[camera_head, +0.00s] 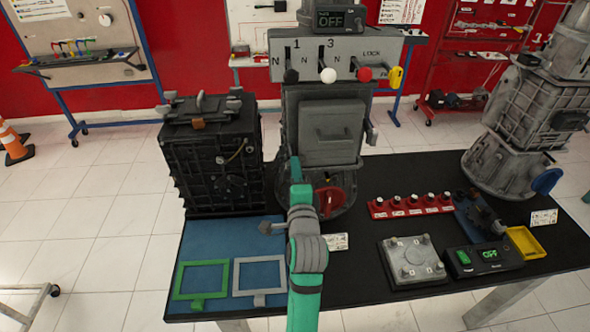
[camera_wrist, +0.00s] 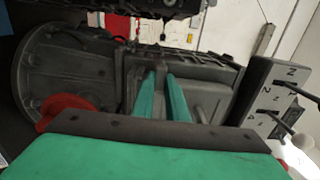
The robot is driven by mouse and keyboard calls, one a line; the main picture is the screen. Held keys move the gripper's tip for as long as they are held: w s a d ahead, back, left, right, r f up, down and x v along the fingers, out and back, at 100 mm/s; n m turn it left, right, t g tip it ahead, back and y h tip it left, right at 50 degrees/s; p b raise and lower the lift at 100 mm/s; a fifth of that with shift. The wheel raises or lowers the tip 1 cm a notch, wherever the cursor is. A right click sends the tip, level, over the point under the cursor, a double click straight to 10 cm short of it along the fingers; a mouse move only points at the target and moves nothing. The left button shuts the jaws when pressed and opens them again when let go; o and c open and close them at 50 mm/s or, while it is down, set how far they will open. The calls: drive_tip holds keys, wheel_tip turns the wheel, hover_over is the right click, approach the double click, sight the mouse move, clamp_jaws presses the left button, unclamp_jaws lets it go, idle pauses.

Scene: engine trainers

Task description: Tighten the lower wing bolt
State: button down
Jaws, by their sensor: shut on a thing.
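The grey centre housing (camera_head: 325,100) stands on the black table, with a raised square cover on its front. My gripper (camera_head: 295,165) is at the housing's lower left side, beside the cover's lower edge. In the wrist view my two green fingers (camera_wrist: 162,72) are close together, shut on a small dark part at the housing's edge. I take this part to be the lower wing bolt; the fingertips mostly hide it. The same housing (camera_wrist: 210,88) lies sideways in the wrist view.
A red handle (camera_head: 330,197) sits low on the housing, right of my arm. A black engine block (camera_head: 212,160) stands close on the left. A lever panel (camera_head: 335,55) is above. Red switches (camera_head: 411,206) and a grey plate (camera_head: 411,262) lie on the table (camera_head: 350,290).

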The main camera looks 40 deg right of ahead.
drive_tip(key=shift+f, duration=0.1)
drive_tip(key=c, duration=1.8)
unclamp_jaws()
drive_tip(key=shift+o, duration=0.2)
drive_tip(key=v, duration=1.1)
drive_tip(key=shift+d, duration=0.1)
